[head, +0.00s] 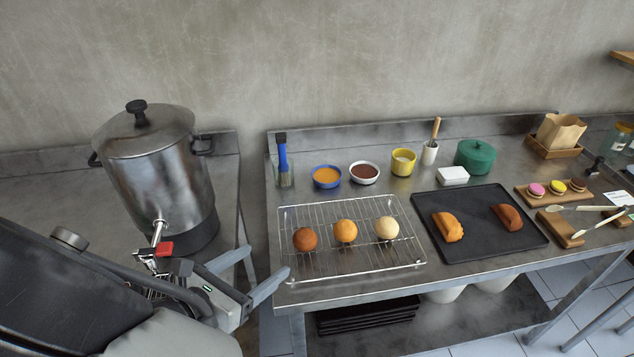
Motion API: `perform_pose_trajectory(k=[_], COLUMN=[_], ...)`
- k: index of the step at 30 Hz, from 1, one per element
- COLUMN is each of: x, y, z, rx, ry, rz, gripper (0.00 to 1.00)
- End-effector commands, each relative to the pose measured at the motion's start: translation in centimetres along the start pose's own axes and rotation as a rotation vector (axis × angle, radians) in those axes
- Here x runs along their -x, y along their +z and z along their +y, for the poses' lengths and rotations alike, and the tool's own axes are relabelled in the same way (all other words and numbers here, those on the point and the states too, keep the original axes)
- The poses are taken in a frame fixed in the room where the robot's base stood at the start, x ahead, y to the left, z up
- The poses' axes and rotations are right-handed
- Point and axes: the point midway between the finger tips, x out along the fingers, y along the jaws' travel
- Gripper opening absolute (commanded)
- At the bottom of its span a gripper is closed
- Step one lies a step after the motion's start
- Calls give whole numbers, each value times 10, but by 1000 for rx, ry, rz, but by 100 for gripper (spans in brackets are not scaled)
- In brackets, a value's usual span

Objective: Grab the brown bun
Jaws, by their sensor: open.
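The brown bun (305,239) is round and sits at the left on a wire cooling rack (322,270) on the steel table. An orange-yellow bun (345,231) and a pale bun (387,228) stand in a row to its right on the same rack. My gripper (261,274) is at the lower left, in front of the table's left edge. Its two fingers are apart with nothing between them. It is left of the brown bun and clear of it.
A large steel urn (155,165) with a red-handled tap stands behind my arm at the left. A black tray (480,251) with two pastries lies right of the rack. Bowls, a yellow cup (402,163) and a green pot (474,158) stand behind. The table's front edge is bare.

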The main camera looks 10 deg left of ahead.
Motion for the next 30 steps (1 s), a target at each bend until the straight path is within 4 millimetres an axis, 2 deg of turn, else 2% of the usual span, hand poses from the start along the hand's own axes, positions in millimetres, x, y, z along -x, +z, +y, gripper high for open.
perform_pose_trajectory(k=[6, 12, 20, 30], x=[-51, -87, -106, -149], y=[0, -1, -2, -10], z=[-2, -2, -3, -6], rx=[0, -2, -3, -3], ry=[-7, -6, -6, -5], rz=[-2, 0, 1, 2], gripper=[69, 69, 69, 69])
